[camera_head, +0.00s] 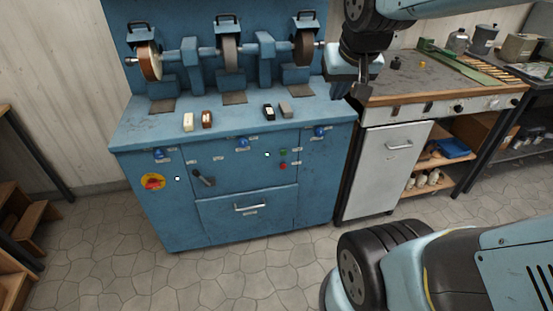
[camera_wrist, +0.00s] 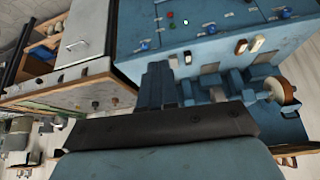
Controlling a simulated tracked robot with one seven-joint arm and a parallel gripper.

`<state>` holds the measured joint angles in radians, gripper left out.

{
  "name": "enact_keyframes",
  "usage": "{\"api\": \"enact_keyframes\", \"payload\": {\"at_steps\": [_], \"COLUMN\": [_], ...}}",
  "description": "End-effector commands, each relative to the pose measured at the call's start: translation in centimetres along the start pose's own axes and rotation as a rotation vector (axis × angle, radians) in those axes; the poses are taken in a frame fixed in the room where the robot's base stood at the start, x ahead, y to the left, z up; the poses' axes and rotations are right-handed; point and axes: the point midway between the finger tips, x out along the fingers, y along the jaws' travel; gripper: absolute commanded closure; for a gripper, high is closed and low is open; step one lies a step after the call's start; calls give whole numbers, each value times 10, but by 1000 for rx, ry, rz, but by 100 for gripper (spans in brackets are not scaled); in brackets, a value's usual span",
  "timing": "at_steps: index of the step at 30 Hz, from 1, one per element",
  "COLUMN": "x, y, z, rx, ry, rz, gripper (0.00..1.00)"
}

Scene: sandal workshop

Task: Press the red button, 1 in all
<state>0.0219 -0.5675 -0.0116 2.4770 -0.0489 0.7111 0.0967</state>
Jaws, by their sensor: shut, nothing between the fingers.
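A small red button (camera_head: 283,166) sits on the front of the blue grinding machine, just below a green button (camera_head: 283,154). The red button also shows at the top of the wrist view (camera_wrist: 170,14), where the picture is upside down. A larger red knob on a yellow disc (camera_head: 153,182) is at the machine's left front. My gripper (camera_head: 362,90) is shut and empty, pointing down by the machine's right end, above and to the right of the red button and apart from it. Its dark fingers (camera_wrist: 157,82) show in the wrist view.
The blue machine (camera_head: 230,185) carries several wheels, with small blocks and brushes on its ledge. A lever (camera_head: 203,178) sticks out left of the red button. A workbench (camera_head: 400,85) with a white cabinet stands right. The tiled floor in front is clear.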

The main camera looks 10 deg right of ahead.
Motion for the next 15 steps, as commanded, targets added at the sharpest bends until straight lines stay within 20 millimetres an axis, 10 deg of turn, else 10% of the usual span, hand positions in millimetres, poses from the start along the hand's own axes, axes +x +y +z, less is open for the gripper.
{"api": "enact_keyframes", "payload": {"at_steps": [15], "x": [142], "y": [6], "z": [-80], "rx": [171], "ry": [62], "rz": [22], "gripper": [100]}}
